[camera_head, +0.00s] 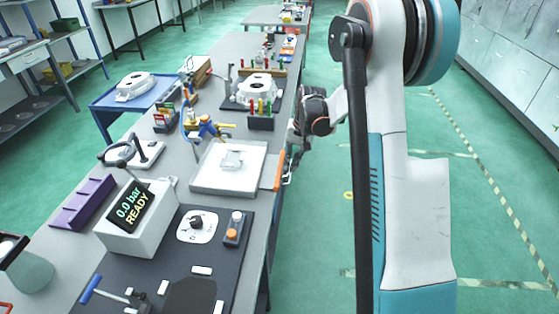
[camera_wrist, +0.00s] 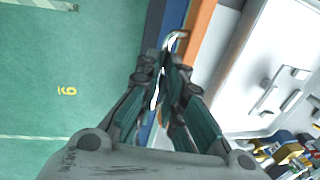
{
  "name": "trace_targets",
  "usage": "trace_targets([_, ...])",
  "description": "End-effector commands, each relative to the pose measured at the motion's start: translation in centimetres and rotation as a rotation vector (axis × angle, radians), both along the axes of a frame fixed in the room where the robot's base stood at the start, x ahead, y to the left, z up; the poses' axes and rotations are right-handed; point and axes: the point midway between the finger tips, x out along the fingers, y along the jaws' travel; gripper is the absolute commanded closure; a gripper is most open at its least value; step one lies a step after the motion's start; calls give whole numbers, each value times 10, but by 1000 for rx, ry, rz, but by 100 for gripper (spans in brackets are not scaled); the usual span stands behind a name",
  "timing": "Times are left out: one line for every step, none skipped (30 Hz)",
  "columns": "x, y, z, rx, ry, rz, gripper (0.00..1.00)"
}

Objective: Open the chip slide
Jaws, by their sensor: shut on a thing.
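An orange strip (camera_head: 279,171) runs along the right edge of the workbench, beside a white plate-like fixture (camera_head: 207,187). In the wrist view the orange strip (camera_wrist: 201,22) lies just right of a blue edge. A bright metal handle (camera_wrist: 174,39) sticks out beside it; I take this to be the chip slide's handle. My gripper (camera_wrist: 165,68) is shut on this handle, its fingertips close together. The slide's body is not clearly visible. In the head view my gripper (camera_head: 289,172) is small and partly hidden at the bench edge.
A white control box (camera_head: 128,222) reads "0.0 bar READY" on the bench. A block with coloured-handled tools (camera_head: 261,122) stands just beyond the white fixture. Green floor is open right of the bench, where my arm stands.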

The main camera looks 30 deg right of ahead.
Motion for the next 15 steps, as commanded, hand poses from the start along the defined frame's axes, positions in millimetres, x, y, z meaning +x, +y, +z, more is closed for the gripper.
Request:
trace_targets([-4,-7,0,0,0,-3,100])
trace_targets([-6,-9,0,0,0,-3,100])
trace_targets([-8,-12,0,0,-1,-2,100])
trace_targets([-8,-13,0,0,-1,-1,100])
trace_targets([-9,-14,0,0,-1,-1,100])
trace_targets([-9,-14,0,0,-1,0,100])
trace_targets([-9,-14,0,0,-1,0,100])
trace_targets([-9,-14,0,0,-1,0,100])
trace_targets([-9,-14,0,-1,-1,0,100])
trace_targets([-9,-14,0,-1,-1,0,100])
trace_targets([-9,-14,0,-1,-1,0,100])
trace_targets([-9,-14,0,-1,-1,0,100])
trace_targets([-9,-13,0,0,-1,0,90])
trace_targets([-9,-13,0,0,-1,0,83])
trace_targets([-9,-13,0,0,-1,0,74])
